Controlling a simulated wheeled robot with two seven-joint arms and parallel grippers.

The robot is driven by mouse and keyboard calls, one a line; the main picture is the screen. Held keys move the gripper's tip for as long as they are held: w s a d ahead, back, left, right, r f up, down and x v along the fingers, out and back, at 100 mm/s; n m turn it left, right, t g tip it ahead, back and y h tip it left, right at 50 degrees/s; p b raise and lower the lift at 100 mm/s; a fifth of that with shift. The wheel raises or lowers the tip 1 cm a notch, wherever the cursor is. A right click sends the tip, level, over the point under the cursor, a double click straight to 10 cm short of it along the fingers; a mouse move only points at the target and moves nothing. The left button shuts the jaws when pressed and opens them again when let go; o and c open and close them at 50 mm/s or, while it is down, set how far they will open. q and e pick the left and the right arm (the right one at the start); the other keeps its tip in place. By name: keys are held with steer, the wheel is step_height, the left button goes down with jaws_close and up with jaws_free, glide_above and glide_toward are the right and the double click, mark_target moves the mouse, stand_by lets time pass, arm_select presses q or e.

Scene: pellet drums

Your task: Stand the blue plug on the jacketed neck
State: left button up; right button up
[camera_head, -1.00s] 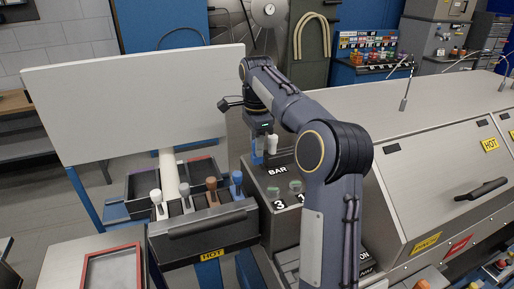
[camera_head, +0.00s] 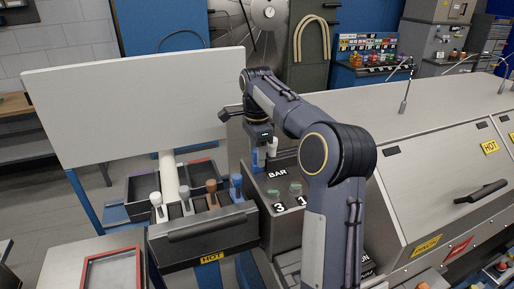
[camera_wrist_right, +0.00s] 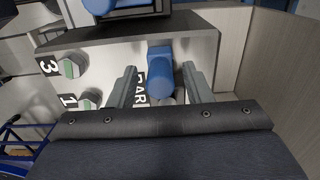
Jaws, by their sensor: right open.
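My right gripper (camera_head: 260,144) is open above the back of the box marked BAR. In the right wrist view, its spread fingers (camera_wrist_right: 161,92) lie on either side of a blue piece (camera_wrist_right: 160,78), with visible gaps. This piece has a squarish part and a rounded part; it shows in the head view as a blue shape (camera_head: 256,157). I cannot tell whether it is a plug, a neck or one on the other. A blue-topped plug (camera_head: 236,187) stands at the right end of the dark rack. The jacketed neck is not clearly made out. My left gripper is out of view.
White, grey and brown plugs (camera_head: 210,190) share the rack (camera_head: 205,226). A white-topped piece (camera_head: 272,147) stands beside the gripper. Two green knobs (camera_head: 295,188) sit on the box (camera_head: 275,208) in front. A large pale panel (camera_head: 135,105) rises at left; a steel cabinet (camera_head: 440,180) stands at right.

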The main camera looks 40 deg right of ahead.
step_height(320, 180, up, 12)
steer(key=p, duration=0.3)
steer(key=s+a+n+t, duration=0.2)
steer(key=s+a+n, duration=0.1)
steer(key=s+n, duration=0.2)
steer(key=s+a+f+n+t+y, duration=0.1)
steer(key=s+a+f+n+y, duration=0.1)
steer(key=s+a+f+n, duration=0.5)
steer(key=s+a+f+n+t+y, duration=0.1)
steer(key=s+a+f+n+t, duration=0.1)
steer(key=s+a+f+n, duration=0.6)
steer(key=s+a+f, duration=0.1)
steer(key=s+a, duration=0.3)
steer(key=s, duration=0.3)
steer(key=shift+f+t+y, duration=0.3)
steer(key=shift+f+y, duration=0.1)
steer(key=shift+f+b, duration=0.1)
steer(key=shift+b, duration=0.2)
step_height(320, 180, down, 4)
steer(key=b, duration=0.4)
steer(key=shift+f, duration=0.1)
steer(key=shift+c, duration=1)
